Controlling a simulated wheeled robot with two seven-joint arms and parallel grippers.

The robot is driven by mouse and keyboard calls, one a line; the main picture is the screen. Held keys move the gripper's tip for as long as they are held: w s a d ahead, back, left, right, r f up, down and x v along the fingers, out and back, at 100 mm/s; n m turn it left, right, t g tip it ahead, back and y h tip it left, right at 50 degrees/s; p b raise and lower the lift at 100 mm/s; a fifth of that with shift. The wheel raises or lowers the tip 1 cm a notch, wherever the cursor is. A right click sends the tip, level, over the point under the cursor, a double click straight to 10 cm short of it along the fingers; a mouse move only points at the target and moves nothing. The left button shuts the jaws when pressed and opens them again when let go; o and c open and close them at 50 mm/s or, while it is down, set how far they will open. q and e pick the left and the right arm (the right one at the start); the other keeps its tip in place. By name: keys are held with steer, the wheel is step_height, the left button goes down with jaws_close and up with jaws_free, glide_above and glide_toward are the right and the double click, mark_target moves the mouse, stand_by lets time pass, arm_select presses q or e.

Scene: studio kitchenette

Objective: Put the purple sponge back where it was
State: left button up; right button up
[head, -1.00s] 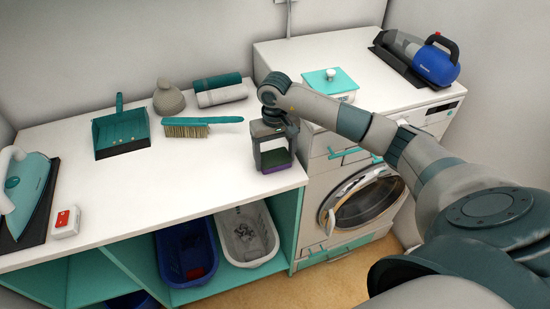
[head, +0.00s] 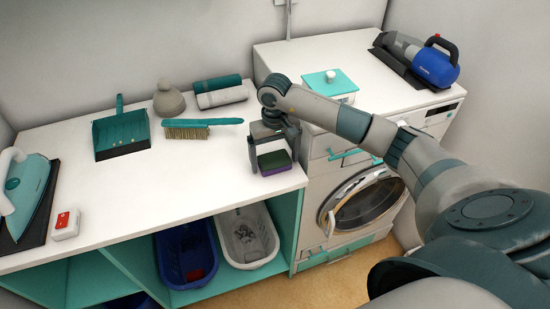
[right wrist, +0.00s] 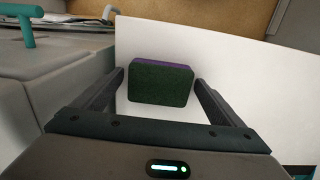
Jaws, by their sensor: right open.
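The purple sponge (head: 274,161) has a dark green face. It is on the white counter near its front right corner. In the right wrist view the sponge (right wrist: 160,82) shows its green face towards the camera, with a purple strip along the far edge. My right gripper (head: 275,170) is over the sponge with its fingers open, one on each side. The right wrist view shows a narrow gap between the sponge and each finger. My left gripper is not in view.
On the counter (head: 150,195) are a brush (head: 200,123), a dustpan (head: 122,132), rolled cloths (head: 220,92), an iron (head: 25,190) and a red-and-white box (head: 65,225). The washing machine (head: 365,205) stands to the right. The counter left of the sponge is clear.

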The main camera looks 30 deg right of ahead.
mark_target(275, 161)
step_height(275, 161, up, 12)
steer(key=p, duration=0.2)
steer(key=shift+p, duration=0.4)
steer(key=shift+s, duration=0.1)
stand_by(0.6)
